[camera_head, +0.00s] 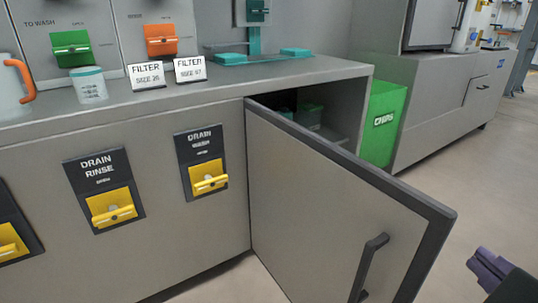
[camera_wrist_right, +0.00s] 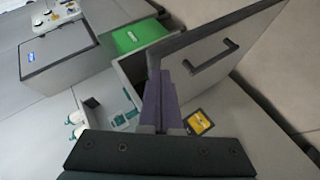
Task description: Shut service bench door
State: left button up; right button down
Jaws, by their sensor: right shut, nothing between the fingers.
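The service bench door (camera_head: 325,205) is a grey panel with a dark edge and stands wide open, swung out from the bench (camera_head: 215,110). Its dark bar handle (camera_head: 370,265) is on the outer face near the free edge. The door also shows in the right wrist view (camera_wrist_right: 205,45), with its handle (camera_wrist_right: 212,58). My right gripper (camera_head: 482,268), with purple fingers, is at the lower right of the head view, to the right of the door's free edge and apart from it. Its fingers (camera_wrist_right: 160,100) are shut and empty. My left gripper is not in view.
Dark boxes sit inside the open compartment (camera_head: 330,135). A green bin (camera_head: 385,120) stands beside the bench. Yellow drain levers (camera_head: 208,180) line the front. Filter cards (camera_head: 147,76), a container (camera_head: 89,85) and a teal stand (camera_head: 255,55) are on top. The floor at right is clear.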

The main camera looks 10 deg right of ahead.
notch_tip(320, 180, down, 9)
jog(key=w+a+n+t+b, duration=0.2)
jog(key=a+n+t+b, duration=0.15)
jog(key=b, duration=0.75)
jog(key=n+t+b, duration=0.3)
jog(key=b, duration=0.3)
send_near(389, 218)
jog(key=w+a, duration=0.2)
jog(key=w, duration=0.1)
jog(key=w+d, duration=0.2)
jog(key=d, duration=0.1)
jog(key=shift+w, duration=0.15)
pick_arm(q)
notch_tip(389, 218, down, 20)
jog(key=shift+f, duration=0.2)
pick_arm(e)
jog(key=shift+w+d+r+g+h, duration=0.15)
jog(key=shift+d+g+h, duration=0.15)
jog(key=shift+d, duration=0.2)
